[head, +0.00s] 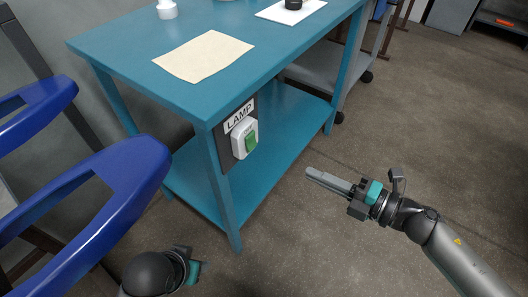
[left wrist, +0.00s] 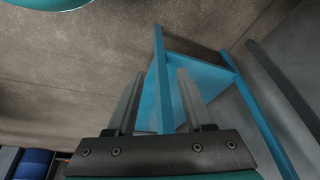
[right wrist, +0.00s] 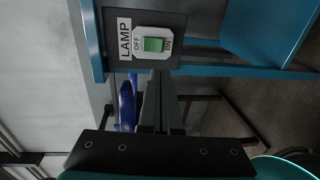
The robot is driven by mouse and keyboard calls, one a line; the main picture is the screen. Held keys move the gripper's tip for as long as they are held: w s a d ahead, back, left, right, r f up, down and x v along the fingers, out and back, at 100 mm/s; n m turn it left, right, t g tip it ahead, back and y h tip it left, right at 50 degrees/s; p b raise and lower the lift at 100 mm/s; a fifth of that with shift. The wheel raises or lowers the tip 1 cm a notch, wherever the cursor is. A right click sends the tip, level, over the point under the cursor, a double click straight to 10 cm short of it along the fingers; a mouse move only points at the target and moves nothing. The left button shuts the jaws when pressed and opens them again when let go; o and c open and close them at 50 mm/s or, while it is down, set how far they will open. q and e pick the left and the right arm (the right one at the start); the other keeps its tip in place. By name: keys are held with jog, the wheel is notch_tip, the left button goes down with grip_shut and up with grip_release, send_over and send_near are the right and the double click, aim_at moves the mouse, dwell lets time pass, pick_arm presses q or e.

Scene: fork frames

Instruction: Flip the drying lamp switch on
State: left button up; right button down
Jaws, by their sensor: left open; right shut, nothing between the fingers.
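The lamp switch (head: 245,138) is a green rocker in a white housing on a dark panel under the near corner of the blue table. A LAMP label (head: 239,115) sits above it. In the right wrist view the switch (right wrist: 153,44) appears turned sideways, with OFF and ON printed at its two ends. I cannot tell which side is pressed in. My right gripper (head: 310,173) is shut and empty, to the right of the switch and apart from it, pointing toward the table. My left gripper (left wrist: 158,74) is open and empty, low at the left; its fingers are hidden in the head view.
The blue table (head: 110,50) holds a beige cloth (head: 204,56), a white board (head: 290,11) and a small white item (head: 166,9). Its lower shelf (head: 270,150) is bare.

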jog(key=shift+w, duration=0.1)
jog(key=b, duration=0.3)
send_near(254, 147)
jog(key=x, duration=0.5)
jog(key=shift+a, duration=0.2)
pick_arm(q)
jog(key=shift+w+d+r+t+h, duration=0.1)
jog(key=shift+w+d+r+t, duration=0.2)
jog(key=shift+r, duration=0.45)
jog(key=shift+w+d+r+t+h, duration=0.15)
jog(key=shift+r+t, duration=0.3)
jog(key=shift+r, duration=0.35)
jog(key=shift+w+d+r+t+h, duration=0.1)
jog(key=shift+w+d+r+t, duration=0.2)
jog(key=shift+r, duration=0.45)
pick_arm(e)
jog(key=shift+x, duration=0.75)
jog(key=shift+w+a, duration=0.15)
pick_arm(q)
jog(key=shift+s+a+r+g, duration=0.1)
jog(key=shift+s+a+g, duration=0.15)
jog(key=shift+s+a, duration=0.1)
